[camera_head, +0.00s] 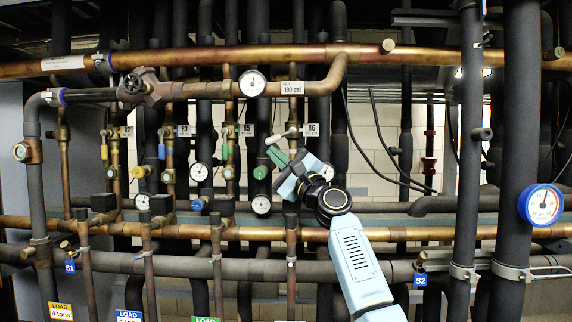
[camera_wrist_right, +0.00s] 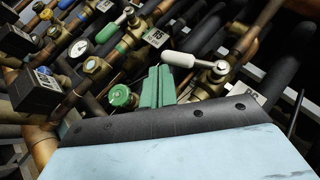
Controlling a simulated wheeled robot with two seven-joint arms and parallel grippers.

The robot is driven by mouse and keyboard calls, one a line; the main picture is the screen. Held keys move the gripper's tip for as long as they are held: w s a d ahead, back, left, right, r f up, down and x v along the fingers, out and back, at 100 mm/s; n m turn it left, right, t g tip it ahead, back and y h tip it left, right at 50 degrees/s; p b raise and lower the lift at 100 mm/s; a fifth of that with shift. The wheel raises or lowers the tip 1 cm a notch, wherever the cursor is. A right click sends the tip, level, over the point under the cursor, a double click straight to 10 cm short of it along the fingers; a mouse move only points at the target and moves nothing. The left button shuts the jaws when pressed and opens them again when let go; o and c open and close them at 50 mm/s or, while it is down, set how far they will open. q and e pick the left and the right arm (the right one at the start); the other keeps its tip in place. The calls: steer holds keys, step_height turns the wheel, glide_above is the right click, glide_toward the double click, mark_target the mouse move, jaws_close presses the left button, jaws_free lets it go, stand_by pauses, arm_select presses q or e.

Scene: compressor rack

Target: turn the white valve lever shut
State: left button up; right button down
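The white valve lever (camera_head: 274,139) sits on a brass valve by the R6 tag in the head view. It points left from its pivot, roughly level. In the right wrist view the lever (camera_wrist_right: 178,58) shows its white grip left of the brass pivot. My right gripper (camera_head: 279,157) is just below the lever, its green fingers pointing up and left. In the right wrist view the green fingers (camera_wrist_right: 158,87) lie side by side, look shut and hold nothing. They are close to the grip; whether they touch it is unclear. My left gripper is not in view.
A green round knob (camera_head: 260,172) and a gauge (camera_head: 262,204) are just left of and below my right gripper. A copper pipe (camera_head: 200,54) runs across above. Dark vertical pipes (camera_head: 466,150) stand to the right. Neighbouring valves crowd the left side.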

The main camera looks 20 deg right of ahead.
steer(key=shift+w+a+r+m+t+h+b, duration=0.2)
steer(key=shift+a+r+m+t+h+b, duration=0.1)
steer(key=shift+a+r+m+t+b, duration=0.3)
steer(key=shift+w+a+r+m+t+h+b, duration=0.2)
steer(key=shift+r+m+t+h+b, duration=0.25)
steer(key=shift+b, duration=0.3)
steer(key=shift+a, duration=0.1)
